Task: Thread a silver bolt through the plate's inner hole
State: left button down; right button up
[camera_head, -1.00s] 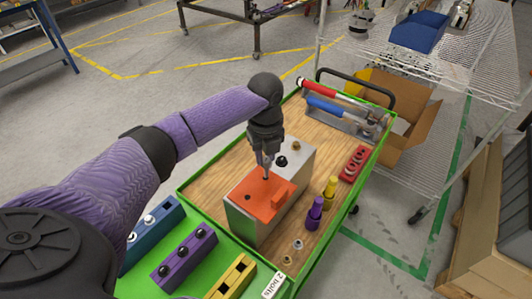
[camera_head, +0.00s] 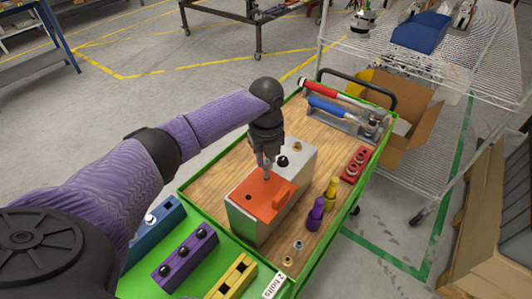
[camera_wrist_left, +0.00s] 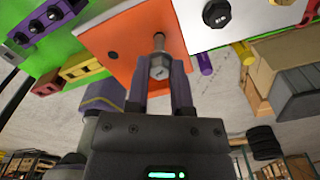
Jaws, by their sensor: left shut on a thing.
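The orange plate (camera_head: 262,196) lies on top of a metal block on the cart. One dark open hole (camera_head: 248,197) shows in it. My left gripper (camera_head: 267,172) points down over the plate near its raised orange block. In the left wrist view the gripper (camera_wrist_left: 161,88) is shut on a silver bolt (camera_wrist_left: 160,66) by its hex head. The bolt's shank points at the orange plate (camera_wrist_left: 120,30), away from the open hole. Its tip meets the plate's surface or a hole there; I cannot tell how deep. My right gripper is out of view.
A grey block top (camera_head: 300,158) with a black bolt (camera_head: 282,161) and a brass one adjoins the plate. Purple (camera_head: 316,214) and yellow (camera_head: 331,194) pieces stand to the right. Coloured bolt racks (camera_head: 184,258) line the front. A tool holder (camera_head: 345,121) is at the back.

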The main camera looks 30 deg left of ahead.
pick_arm(q)
jog(key=shift+f, duration=0.25)
jog(key=shift+f, duration=0.1)
jog(key=shift+f, duration=0.6)
jog(key=shift+f+b, duration=0.1)
jog(key=shift+b, duration=0.2)
jog(key=shift+f, duration=0.6)
jog(key=shift+f, duration=0.2)
